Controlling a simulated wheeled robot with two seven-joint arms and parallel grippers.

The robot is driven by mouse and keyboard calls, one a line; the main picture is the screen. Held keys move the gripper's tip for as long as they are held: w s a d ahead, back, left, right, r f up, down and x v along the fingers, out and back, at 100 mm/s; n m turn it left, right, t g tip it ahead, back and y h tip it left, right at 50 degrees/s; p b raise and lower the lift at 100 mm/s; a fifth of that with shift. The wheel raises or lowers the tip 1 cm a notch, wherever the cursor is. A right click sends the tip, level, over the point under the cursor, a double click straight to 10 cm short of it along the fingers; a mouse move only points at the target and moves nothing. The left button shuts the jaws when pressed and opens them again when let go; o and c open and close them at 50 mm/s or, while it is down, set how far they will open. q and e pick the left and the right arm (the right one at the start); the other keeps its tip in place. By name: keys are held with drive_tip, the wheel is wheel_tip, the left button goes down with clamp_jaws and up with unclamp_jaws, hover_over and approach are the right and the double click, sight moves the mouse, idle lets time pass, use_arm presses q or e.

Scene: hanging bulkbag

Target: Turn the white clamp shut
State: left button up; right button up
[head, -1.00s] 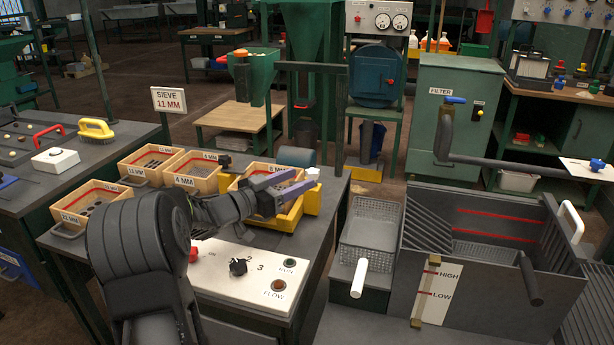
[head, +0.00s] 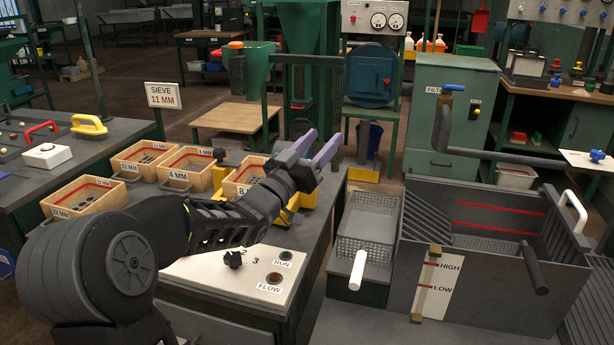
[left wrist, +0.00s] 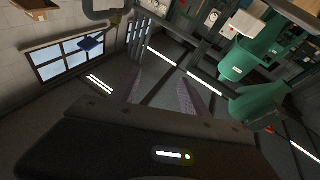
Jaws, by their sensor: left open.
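My left gripper (head: 326,143) is in the middle of the head view, above the right end of the bench, beside the yellow sieve base (head: 304,200). Its two lavender fingers are apart, with nothing between them. They also show spread and empty in the left wrist view (left wrist: 160,90). No white clamp can be made out for certain now. The spot at the right end of the sieve base, where a small white part showed earlier, is covered by my gripper and wrist. A wooden sieve marked 8 (head: 233,188) sits on the yellow base, partly hidden. My right gripper is not in view.
Several wooden sieves (head: 80,208) stand at the bench's left. A white control panel (head: 215,275) with a black knob (head: 233,260) lies below my forearm. A sign (head: 164,95) reads SIEVE 11 MM. A mesh basket (head: 367,225) and a grey tank (head: 490,275) stand to the right.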

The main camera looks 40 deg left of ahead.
use_arm(q)
drive_tip(key=s+a+f+n+g+y, duration=0.2)
drive_tip(key=f+g+y, duration=0.3)
drive_tip(key=f, duration=0.5)
drive_tip(key=a+n+y, duration=0.1)
drive_tip(key=y, duration=0.1)
drive_tip(key=shift+s+a+y, duration=0.15)
drive_tip(key=shift+s+y, duration=0.1)
drive_tip(key=shift+y, duration=0.15)
drive_tip(key=x, duration=0.8)
drive_tip(key=shift+s, duration=0.1)
drive_tip(key=shift+c, duration=0.3)
clamp_jaws()
